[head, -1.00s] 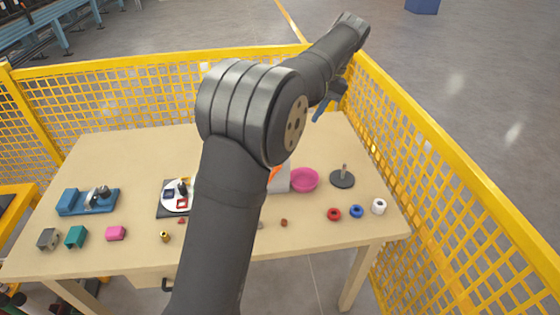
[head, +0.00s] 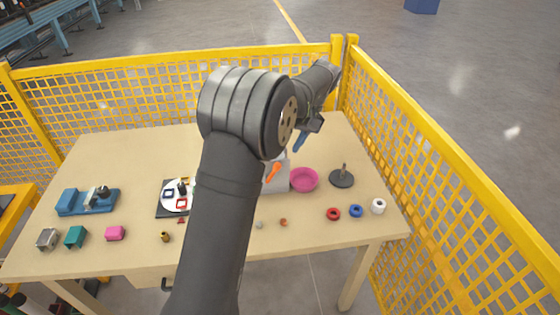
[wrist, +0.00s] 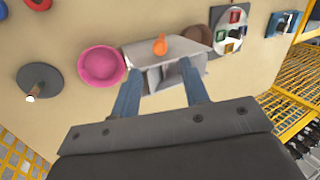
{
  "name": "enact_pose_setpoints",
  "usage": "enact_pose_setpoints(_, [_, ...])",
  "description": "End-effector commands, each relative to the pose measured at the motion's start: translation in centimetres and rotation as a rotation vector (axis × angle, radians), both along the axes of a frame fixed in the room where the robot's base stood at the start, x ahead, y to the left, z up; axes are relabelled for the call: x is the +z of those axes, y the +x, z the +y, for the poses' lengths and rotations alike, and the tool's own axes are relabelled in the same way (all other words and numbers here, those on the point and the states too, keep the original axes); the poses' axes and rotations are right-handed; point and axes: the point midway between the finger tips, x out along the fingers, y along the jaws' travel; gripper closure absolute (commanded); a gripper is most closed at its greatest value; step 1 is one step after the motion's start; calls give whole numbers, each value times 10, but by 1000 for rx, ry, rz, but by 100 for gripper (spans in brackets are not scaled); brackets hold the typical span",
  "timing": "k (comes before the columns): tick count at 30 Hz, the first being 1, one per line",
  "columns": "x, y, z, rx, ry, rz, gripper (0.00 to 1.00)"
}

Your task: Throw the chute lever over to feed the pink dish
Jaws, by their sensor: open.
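The pink dish (head: 304,180) sits on the table just right of the grey chute (head: 282,178). The orange lever (head: 272,172) stands on the chute's front. In the wrist view the pink dish (wrist: 101,66) is left of the chute (wrist: 150,52), and the orange lever (wrist: 160,46) shows on its top face. A brown dish (wrist: 197,38) is on the chute's other side, hidden behind my arm in the head view. My gripper (wrist: 158,72) is open and empty, its two blue fingers apart. In the head view my gripper (head: 300,142) is above and behind the chute.
A dark peg stand (head: 342,178) is right of the pink dish. Red, blue and white rings (head: 356,211) lie at the front right. A round dial plate (head: 176,196) and a blue fixture (head: 88,201) are farther left. Yellow mesh fencing (head: 430,150) borders the table.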

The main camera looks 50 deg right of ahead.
Motion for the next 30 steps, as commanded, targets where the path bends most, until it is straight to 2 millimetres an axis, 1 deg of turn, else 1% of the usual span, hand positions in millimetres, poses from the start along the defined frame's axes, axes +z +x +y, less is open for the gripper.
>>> enact_pose_setpoints(1, [-11, 3, 5, 0, 3, 1, 59])
enact_pose_setpoints(3, [-24, 7, 10, 1, 3, 1, 59])
enact_pose_setpoints(9, [-51, 14, 20, 0, 2, 1, 59])
enact_pose_setpoints(15, [-62, 17, 24, 0, 1, 1, 59])
enact_pose_setpoints(23, [-63, 17, 24, 0, -1, 1, 59])
enact_pose_setpoints(26, [-63, 17, 24, 0, -1, 1, 76])
enact_pose_setpoints(27, [-63, 17, 24, -1, -1, 1, 84])
enact_pose_setpoints(29, [-63, 17, 24, -1, -1, 1, 96])
enact_pose_setpoints(30, [-63, 17, 24, -1, -1, 1, 100])
